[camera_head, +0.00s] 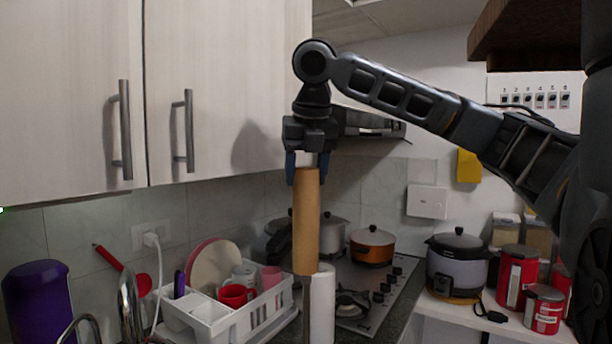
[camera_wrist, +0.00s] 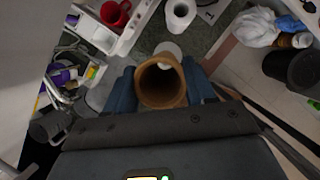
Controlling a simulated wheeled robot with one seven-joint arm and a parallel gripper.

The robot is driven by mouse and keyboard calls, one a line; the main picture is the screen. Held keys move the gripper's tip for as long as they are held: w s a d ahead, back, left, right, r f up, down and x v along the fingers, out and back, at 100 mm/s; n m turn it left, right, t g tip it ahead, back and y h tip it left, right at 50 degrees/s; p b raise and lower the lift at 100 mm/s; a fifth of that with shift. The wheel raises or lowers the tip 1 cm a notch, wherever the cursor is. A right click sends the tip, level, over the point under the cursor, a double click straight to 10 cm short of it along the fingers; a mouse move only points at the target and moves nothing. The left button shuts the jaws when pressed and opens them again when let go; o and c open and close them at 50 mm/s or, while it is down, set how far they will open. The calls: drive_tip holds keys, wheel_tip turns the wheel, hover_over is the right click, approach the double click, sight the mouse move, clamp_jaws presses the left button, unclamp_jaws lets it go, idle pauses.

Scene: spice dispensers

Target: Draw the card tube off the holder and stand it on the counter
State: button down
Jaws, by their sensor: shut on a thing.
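The card tube (camera_head: 306,225) is a plain brown cylinder, held upright in the head view. My gripper (camera_head: 307,168) points down with its blue fingers shut on the tube's top end. In the wrist view I look down into the tube's open mouth (camera_wrist: 160,85) between the fingers. A white upright cylinder (camera_head: 322,308) shows just below and behind the tube's lower end. A white disc (camera_wrist: 168,49), perhaps the holder's base, is partly hidden behind the tube in the wrist view. I cannot tell whether the tube is clear of the holder.
A white dish rack (camera_head: 235,315) with plates and red cups stands to the left. The hob (camera_head: 375,290) with pots lies behind and right. A rice cooker (camera_head: 458,262) and red tins (camera_head: 517,277) stand farther right. Wall cabinets (camera_head: 225,90) hang close to my gripper's left.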

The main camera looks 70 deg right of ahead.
drive_tip(key=shift+r, duration=0.35)
idle(0.3)
drive_tip(key=shift+r, duration=1.85)
